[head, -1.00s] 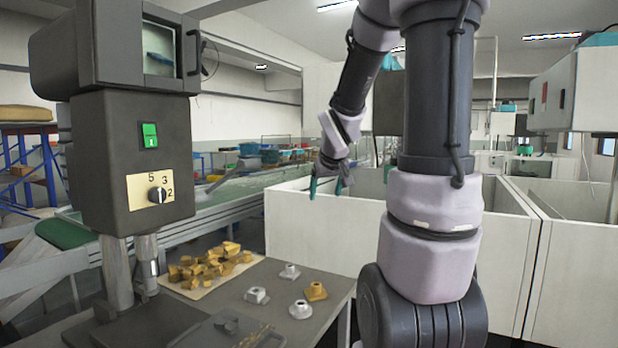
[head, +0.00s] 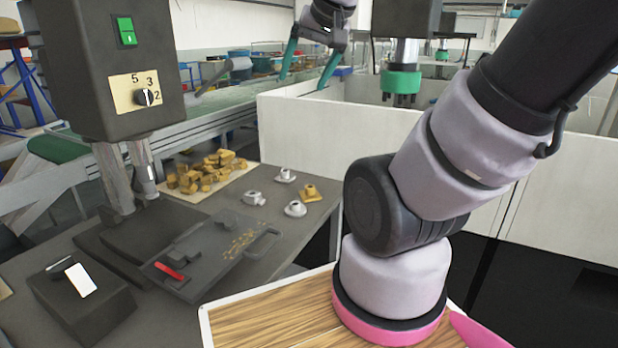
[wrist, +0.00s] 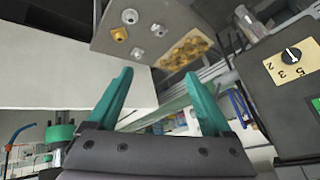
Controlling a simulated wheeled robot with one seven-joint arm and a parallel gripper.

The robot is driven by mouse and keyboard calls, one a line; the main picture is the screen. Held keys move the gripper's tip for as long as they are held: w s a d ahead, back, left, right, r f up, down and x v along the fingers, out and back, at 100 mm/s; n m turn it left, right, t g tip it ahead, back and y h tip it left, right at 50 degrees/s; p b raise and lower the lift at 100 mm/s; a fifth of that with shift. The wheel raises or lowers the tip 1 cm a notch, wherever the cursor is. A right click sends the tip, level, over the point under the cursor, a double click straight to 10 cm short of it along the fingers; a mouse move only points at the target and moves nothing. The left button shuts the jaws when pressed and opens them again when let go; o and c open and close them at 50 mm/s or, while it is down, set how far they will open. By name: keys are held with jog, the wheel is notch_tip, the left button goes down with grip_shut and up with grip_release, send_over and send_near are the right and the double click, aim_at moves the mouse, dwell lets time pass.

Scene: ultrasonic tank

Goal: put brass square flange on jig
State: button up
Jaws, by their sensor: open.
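The brass square flange (head: 310,194) sits on the dark bench top near its right edge, beside several silver-grey flanges. It also shows near the top of the wrist view (wrist: 130,16). A dark plate with a red lever and a small block on it, which looks like the jig (head: 217,256), lies in front of the drill press. My gripper (head: 306,72) is at the top of the head view, well above and beyond the bench. In the wrist view its teal fingers (wrist: 158,76) are spread with nothing between them.
Grey flanges (head: 295,209) stand close around the brass one. A pile of brass pieces (head: 210,172) lies on a pale sheet to the left. The drill press (head: 130,75) rises over the bench's left side. White partition walls (head: 330,130) stand behind the bench.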

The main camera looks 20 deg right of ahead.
jog(key=w+d+f+n+t+h, duration=0.1)
jog(key=w+d+f+n+h, duration=0.1)
jog(key=w+d+f, duration=0.75)
jog(key=w+d+f+n+t+h, duration=0.1)
jog(key=w+d+f, duration=0.5)
jog(key=w, duration=0.7)
jog(key=w+d+f+n+y, duration=0.1)
jog(key=w+d+f, duration=0.15)
jog(key=f, duration=0.35)
jog(key=w+d+f+n+y, duration=0.1)
jog(key=w+d+f+n, duration=0.15)
jog(key=f, duration=0.35)
jog(key=t+y, duration=0.3)
jog(key=t, duration=0.1)
send_near(313, 189)
jog(key=shift+w+d+f+n, duration=0.2)
jog(key=shift+w+n, duration=0.05)
jog(key=shift+w, duration=0.5)
jog(key=shift+w+a+f+y, duration=0.1)
jog(key=shift+a+f+y, duration=0.05)
jog(key=shift+y, duration=0.25)
jog(key=x, duration=1)
jog(key=shift+w+f, duration=0.15)
jog(key=shift+w, duration=0.05)
